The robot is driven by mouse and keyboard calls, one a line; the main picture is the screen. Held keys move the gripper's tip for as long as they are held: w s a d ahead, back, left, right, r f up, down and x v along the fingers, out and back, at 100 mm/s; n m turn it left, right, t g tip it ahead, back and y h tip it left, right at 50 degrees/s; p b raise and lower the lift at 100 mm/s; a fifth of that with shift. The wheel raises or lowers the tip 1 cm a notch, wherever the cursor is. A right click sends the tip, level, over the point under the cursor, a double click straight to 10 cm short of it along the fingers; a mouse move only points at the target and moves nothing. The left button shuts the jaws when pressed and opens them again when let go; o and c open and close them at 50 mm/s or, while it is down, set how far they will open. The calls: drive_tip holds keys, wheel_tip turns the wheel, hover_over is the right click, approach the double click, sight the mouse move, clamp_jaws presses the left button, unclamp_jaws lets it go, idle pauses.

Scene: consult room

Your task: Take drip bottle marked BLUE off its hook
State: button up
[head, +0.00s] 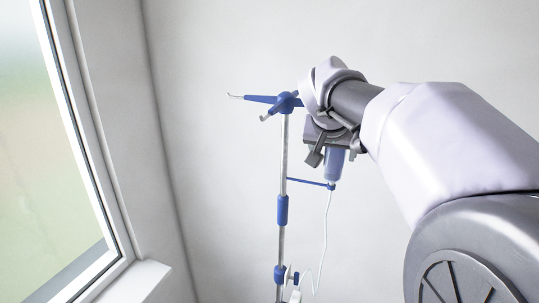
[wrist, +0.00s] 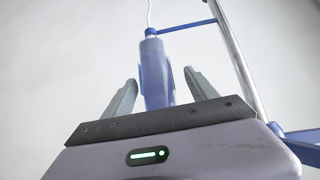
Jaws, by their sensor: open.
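A blue-tinted drip bottle (head: 333,165) hangs at the drip stand (head: 283,160), its upper part hidden behind my gripper (head: 334,152) in the head view. In the wrist view the bottle (wrist: 154,75) shows between the two grey fingers of my gripper (wrist: 160,77), with a visible gap on each side. My gripper is open and holds nothing. A thin tube runs from the bottle's narrow end. The hook holding the bottle is hidden, and no marking is readable.
The stand's blue top (head: 287,102) has free hooks pointing left. A thin blue side arm (head: 307,182) reaches from the pole to the bottle's lower end. The white tube (head: 326,220) hangs below. A window (head: 60,150) is at the left; the wall behind is bare.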

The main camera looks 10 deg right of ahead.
sight(336, 155)
drive_tip(key=x, duration=0.3)
drive_tip(key=shift+w+d, duration=0.15)
drive_tip(key=shift+d, duration=0.25)
drive_tip(key=shift+a, duration=0.2)
drive_tip(key=shift+c, duration=0.7)
drive_tip(key=shift+s, duration=0.2)
drive_tip(key=c, duration=0.4)
clamp_jaws()
drive_tip(key=shift+w+r, duration=0.1)
drive_tip(key=shift+r, duration=0.45)
drive_tip(key=s+d+b, duration=0.3)
drive_tip(key=s+d, duration=0.7)
drive_tip(key=d, duration=0.5)
drive_tip(key=shift+r+b, duration=0.25)
drive_tip(key=shift+b, duration=0.1)
